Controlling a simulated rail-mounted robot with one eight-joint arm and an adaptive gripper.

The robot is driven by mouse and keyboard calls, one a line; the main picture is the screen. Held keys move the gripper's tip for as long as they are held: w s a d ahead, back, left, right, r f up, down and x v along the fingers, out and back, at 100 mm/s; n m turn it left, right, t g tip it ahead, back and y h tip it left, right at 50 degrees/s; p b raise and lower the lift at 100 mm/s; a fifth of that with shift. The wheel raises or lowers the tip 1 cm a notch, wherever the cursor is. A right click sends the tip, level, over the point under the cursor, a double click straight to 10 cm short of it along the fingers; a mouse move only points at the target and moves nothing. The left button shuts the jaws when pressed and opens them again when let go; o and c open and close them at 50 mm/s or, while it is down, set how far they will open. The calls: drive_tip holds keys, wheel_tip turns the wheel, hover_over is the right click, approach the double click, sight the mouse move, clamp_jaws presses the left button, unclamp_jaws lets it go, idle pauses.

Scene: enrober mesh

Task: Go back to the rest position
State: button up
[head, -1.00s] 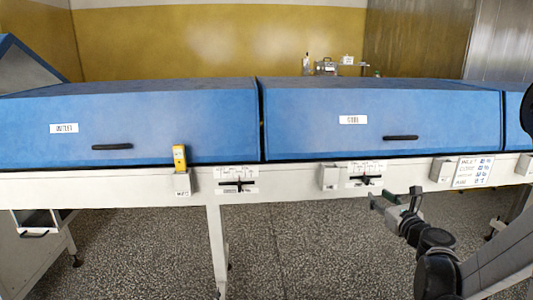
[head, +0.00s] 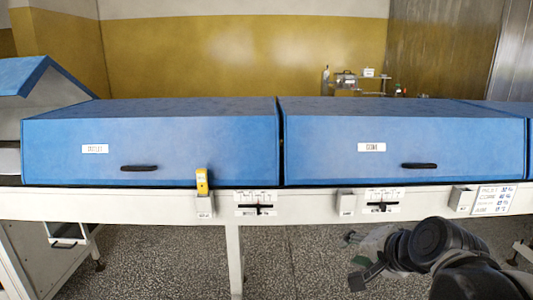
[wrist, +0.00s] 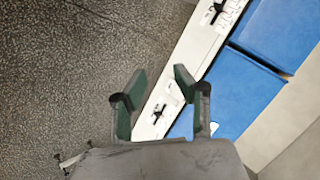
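My gripper (head: 354,260) is at the lower right of the head view, in front of and below the white machine rail (head: 330,210). In the wrist view my gripper (wrist: 161,82) has its two dark green fingers spread apart, with nothing between them. It touches nothing that I can see. The speckled floor and the white rail lie beyond the fingers there.
Two blue covers, left (head: 180,150) and right (head: 345,145), are shut above the rail. A yellow device (head: 202,182) stands in a small holder on the rail. Black sliders (head: 258,209) sit on labelled plates. The speckled floor (head: 180,265) in front is mostly clear.

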drive_tip(key=s+d+n+g+h+p, duration=0.1)
drive_tip(key=s+n+g+h+p, duration=0.1)
drive_tip(key=s+n, duration=0.7)
drive_tip(key=shift+s+r+g+h+p, duration=0.3)
drive_tip(key=shift+s+r+h+p, duration=0.15)
drive_tip(key=shift+s, duration=1.3)
